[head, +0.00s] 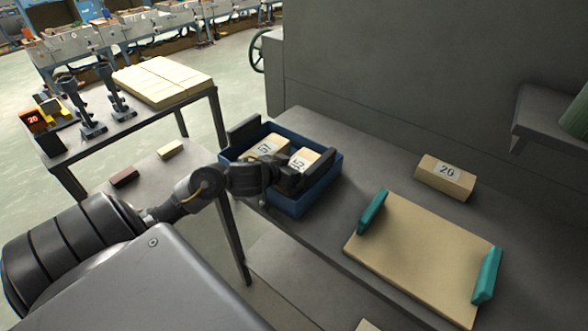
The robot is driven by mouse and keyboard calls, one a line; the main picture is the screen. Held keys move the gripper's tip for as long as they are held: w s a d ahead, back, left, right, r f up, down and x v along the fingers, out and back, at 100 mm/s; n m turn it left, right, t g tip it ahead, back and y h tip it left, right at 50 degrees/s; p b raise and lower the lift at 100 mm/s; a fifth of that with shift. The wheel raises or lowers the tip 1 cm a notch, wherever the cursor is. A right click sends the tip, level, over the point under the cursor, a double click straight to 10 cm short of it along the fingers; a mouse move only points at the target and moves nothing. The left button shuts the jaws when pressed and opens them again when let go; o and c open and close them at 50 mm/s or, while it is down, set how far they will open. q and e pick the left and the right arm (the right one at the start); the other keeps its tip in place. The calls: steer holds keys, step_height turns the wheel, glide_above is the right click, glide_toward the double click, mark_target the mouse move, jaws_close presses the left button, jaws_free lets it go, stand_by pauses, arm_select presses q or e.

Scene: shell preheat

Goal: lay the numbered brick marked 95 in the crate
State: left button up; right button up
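The blue crate (315,203) stands on the grey bench with dark upright plates at two opposite sides. A tan brick whose label seems to read 95 (303,160) is in the crate's right part, partly hidden by my gripper and a dark plate. A second tan brick (265,147), label perhaps 51, is to its left inside the crate. My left gripper (284,176) is over the crate's near side, close to the brick marked 95. Its fingertips are hidden or blend with the dark plate, so I cannot tell if it grips the brick. My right gripper is out of view.
A brick marked 26 or 20 (446,178) lies at the back right of the bench. A tan board (420,255) with teal end handles lies at the right front. A side table (100,144) at left holds stacked tan slabs (163,80).

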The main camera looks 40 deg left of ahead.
arm_select(q)
steer(key=shift+r, duration=0.1)
steer(key=o, duration=1.2)
steer(key=shift+f, duration=0.2)
steer(key=shift+o, duration=0.2)
steer(key=shift+s+r, duration=0.1)
steer(key=shift+r, duration=0.15)
steer(key=p+v, duration=0.5)
steer(key=v, duration=0.7)
